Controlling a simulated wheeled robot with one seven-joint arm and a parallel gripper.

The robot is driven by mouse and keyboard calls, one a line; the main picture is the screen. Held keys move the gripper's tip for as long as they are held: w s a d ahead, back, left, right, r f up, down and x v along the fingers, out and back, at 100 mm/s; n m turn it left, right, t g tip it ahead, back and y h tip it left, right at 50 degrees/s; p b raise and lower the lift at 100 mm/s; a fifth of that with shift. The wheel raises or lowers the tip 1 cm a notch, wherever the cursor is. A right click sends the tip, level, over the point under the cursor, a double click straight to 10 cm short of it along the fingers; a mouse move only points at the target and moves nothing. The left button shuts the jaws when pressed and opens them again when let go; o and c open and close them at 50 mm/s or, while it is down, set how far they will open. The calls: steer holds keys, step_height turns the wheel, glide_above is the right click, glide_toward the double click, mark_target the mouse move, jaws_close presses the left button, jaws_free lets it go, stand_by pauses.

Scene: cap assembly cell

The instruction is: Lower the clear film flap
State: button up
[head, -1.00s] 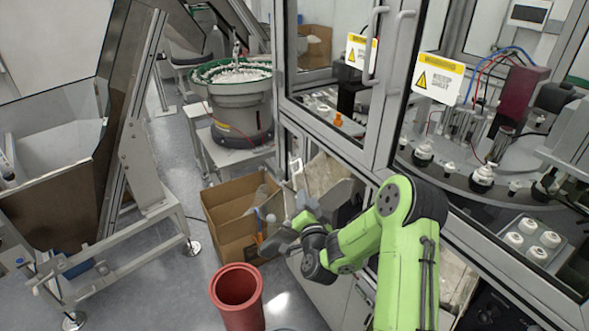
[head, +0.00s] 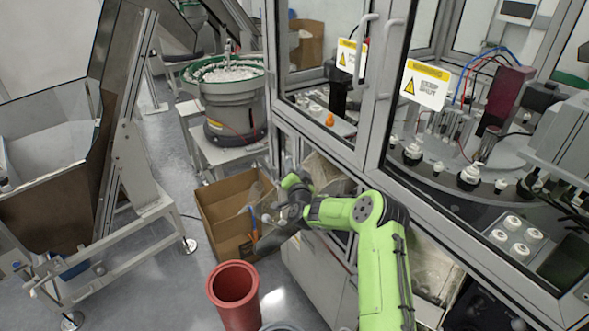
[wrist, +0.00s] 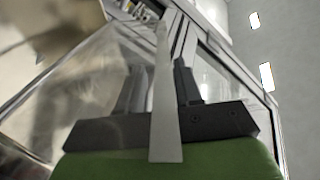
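In the wrist view, my gripper (wrist: 158,75) has its two dark fingers apart. A pale strip, which looks like the edge of the clear film flap (wrist: 85,95), runs up between them. The see-through sheet spreads to the left, and the left finger shows hazily through it. I see no firm finger contact with the strip. In the head view, a hazy sheet (head: 323,173) shows in the lower cabinet opening, behind my bent wrist; I cannot tell whether it is the same film. The fingertips are hard to make out there.
A cardboard box (head: 228,225) with clear and orange items stands on the floor left of the cabinet. A red bin (head: 238,300) stands in front of it. The framed cabinet (head: 372,110) with glass doors rises close to my arm.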

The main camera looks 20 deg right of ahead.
jaws_close()
steer(key=shift+f, duration=0.1)
steer(key=shift+w+a+f+n+b, duration=0.1)
steer(key=shift+a+f+n+b, duration=0.2)
steer(key=shift+a+n+b, duration=0.25)
steer(key=shift+w+a+f+n+b, duration=0.1)
steer(key=shift+a+f+n+b, duration=0.2)
steer(key=shift+n+b, duration=0.35)
steer(key=shift+w+a+f+n+b, duration=0.1)
steer(key=shift+a+f+n+b, duration=0.3)
steer(key=shift+n+b, duration=0.55)
steer(key=shift+a+r, duration=0.15)
steer(key=shift+a, duration=0.1)
steer(key=shift+d, duration=0.15)
